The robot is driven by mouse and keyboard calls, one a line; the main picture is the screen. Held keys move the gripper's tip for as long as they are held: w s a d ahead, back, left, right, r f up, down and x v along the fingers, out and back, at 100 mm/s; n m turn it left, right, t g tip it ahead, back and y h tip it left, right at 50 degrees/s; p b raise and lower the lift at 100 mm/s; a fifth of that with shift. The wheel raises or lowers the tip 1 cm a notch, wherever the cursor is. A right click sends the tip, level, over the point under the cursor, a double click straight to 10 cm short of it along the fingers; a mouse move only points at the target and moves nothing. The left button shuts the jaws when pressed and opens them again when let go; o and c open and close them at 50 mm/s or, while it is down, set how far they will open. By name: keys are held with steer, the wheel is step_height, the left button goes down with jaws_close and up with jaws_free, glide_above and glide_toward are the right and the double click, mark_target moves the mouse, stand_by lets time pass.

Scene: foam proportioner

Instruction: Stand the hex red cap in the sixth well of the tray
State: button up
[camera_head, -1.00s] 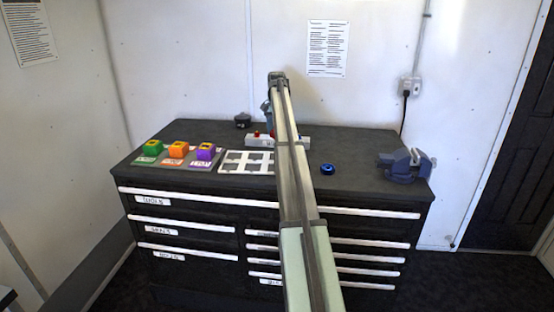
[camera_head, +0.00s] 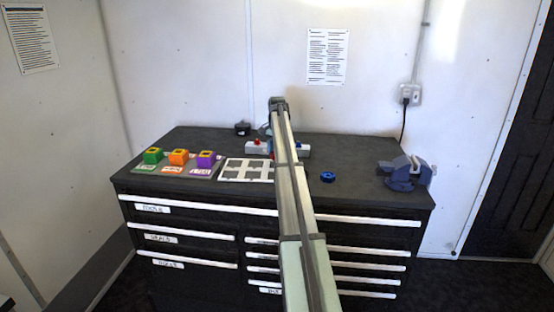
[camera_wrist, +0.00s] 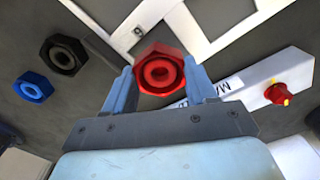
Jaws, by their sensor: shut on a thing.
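The white tray (camera_wrist: 124,32) is a flat frame with dark square wells, at the top of the wrist view, beyond the cap. In the head view the tray (camera_head: 224,176) lies on the dark bench top, just left of my arm. I cannot tell the cap's height above the bench or which well is the sixth.
A blue hex cap (camera_wrist: 33,87) and a black hex piece (camera_wrist: 63,55) lie left in the wrist view. A white box with a red knob (camera_wrist: 278,93) is close on the right. Coloured blocks on mats (camera_head: 178,158) stand left of the tray; a blue vise (camera_head: 403,173) stands right.

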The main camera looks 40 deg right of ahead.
steer(key=shift+f, duration=1.65)
steer(key=shift+f, duration=0.15)
steer(key=o, duration=0.8)
step_height(320, 180, up, 12)
steer(key=shift+a, duration=0.1)
